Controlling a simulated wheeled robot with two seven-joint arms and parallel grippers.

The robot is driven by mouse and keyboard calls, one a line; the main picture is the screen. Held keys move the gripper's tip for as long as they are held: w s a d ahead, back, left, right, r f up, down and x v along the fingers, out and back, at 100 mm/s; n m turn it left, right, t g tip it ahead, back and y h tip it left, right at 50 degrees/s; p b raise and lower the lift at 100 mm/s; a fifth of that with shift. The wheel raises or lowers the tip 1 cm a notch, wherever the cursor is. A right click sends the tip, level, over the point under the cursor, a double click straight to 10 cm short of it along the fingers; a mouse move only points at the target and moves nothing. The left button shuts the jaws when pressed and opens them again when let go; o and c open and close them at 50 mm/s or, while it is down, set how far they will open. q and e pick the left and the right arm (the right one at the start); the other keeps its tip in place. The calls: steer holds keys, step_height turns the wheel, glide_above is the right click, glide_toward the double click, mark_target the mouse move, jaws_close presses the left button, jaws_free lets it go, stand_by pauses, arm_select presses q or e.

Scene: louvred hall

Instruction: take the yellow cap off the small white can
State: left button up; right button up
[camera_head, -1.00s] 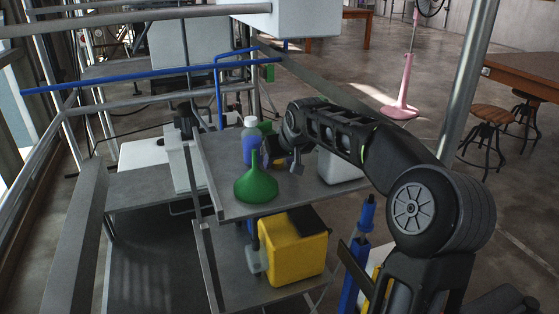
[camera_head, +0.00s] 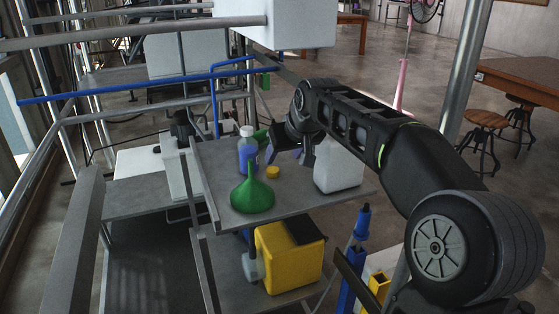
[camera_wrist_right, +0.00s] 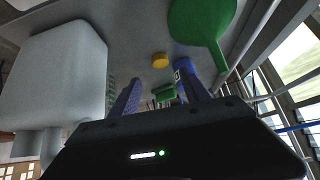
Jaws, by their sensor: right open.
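The small white can (camera_head: 338,172) stands on the cart's top shelf, right of my right gripper. It also shows upside down in the right wrist view (camera_wrist_right: 60,75), with no yellow on the parts seen; my arm hides part of its top in the head view. The yellow cap (camera_head: 273,172) lies on the shelf, apart from the can; it also shows in the right wrist view (camera_wrist_right: 160,60). My right gripper (camera_head: 291,156) is open and empty, above and behind the cap, with the cap in line with the gap between its fingers in the right wrist view. My left gripper is not in view.
A green funnel (camera_head: 252,194) stands on the shelf in front of the cap. A blue bottle with a white top (camera_head: 247,150) stands left of the cap. A green object (camera_head: 262,136) is partly hidden behind it. A yellow container (camera_head: 288,262) stands on the lower shelf.

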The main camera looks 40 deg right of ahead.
steer(key=shift+v, duration=1)
